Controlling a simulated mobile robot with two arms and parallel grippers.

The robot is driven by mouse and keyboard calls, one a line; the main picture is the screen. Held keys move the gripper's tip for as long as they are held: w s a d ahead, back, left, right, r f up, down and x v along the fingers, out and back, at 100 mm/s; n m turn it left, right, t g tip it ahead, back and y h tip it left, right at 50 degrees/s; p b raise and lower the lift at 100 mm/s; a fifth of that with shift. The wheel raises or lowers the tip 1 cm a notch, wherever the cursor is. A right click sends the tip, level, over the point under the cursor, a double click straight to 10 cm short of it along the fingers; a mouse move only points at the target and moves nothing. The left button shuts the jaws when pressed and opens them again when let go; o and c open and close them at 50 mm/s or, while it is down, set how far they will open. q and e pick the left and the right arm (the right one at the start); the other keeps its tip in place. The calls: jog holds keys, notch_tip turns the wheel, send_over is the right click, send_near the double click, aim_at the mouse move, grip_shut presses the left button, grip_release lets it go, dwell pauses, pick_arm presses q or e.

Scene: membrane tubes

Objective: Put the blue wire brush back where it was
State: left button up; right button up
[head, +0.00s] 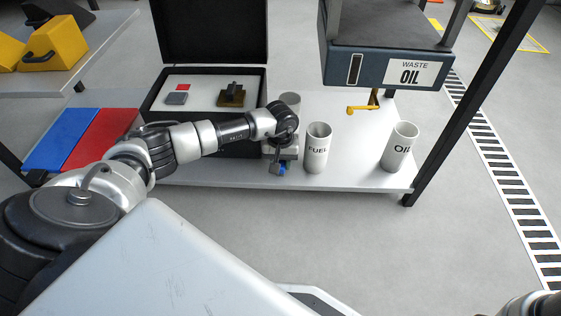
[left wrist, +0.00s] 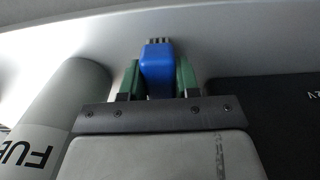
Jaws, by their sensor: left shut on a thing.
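The blue wire brush (left wrist: 158,68) is between the green fingers of my left gripper (left wrist: 158,80), with its grey bristles pointing away from the gripper. In the head view a bit of the blue brush (head: 282,169) shows below my left gripper (head: 279,166), at the front edge of the grey shelf (head: 225,177). The gripper is shut on it. The FUEL cup (head: 317,148) stands just right of the gripper, and it also shows at the left of the left wrist view (left wrist: 70,95). Whether the brush touches the shelf is unclear.
The OIL cup (head: 400,147) stands at the right. An open black case (head: 207,100) is behind my arm. A WASTE OIL container (head: 385,69) with a yellow tap hangs above.

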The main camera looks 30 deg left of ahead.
pick_arm(q)
jog(key=o, duration=0.9)
jog(key=shift+f, duration=0.1)
notch_tip(320, 180, up, 12)
jog(key=p, duration=0.9)
jog(key=shift+r, duration=0.2)
